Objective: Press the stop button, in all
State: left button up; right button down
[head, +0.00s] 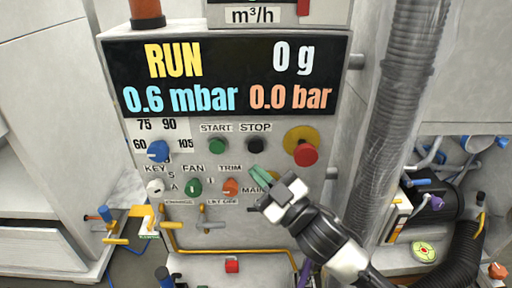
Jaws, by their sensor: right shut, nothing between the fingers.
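The stop button (257,146) is a small black round button under the label STOP on the grey control panel. To its left is the green start button (219,145) under the label START. My right gripper (255,172) comes in from the lower right with its green fingertips shut and empty. In the picture its tips are just below the stop button. I cannot tell how far they are from the panel face. The display (225,78) above reads RUN, 0 g, 0.6 mbar and 0.0 bar. My left gripper is not in view.
A red mushroom button (305,155) on a yellow plate sits right of the stop button. A thick grey ribbed hose (395,110) runs down the panel's right side.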

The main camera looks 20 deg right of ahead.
aim_at(256, 145)
jog(key=w, duration=0.2)
jog(key=w+d, duration=0.1)
jog(key=w, duration=0.2)
jog(key=shift+w+d, duration=0.3)
jog(key=shift+w, duration=0.1)
jog(key=shift+w, duration=0.1)
dwell(1.7)
jog(key=shift+w+d, duration=0.15)
jog(key=shift+w, duration=0.15)
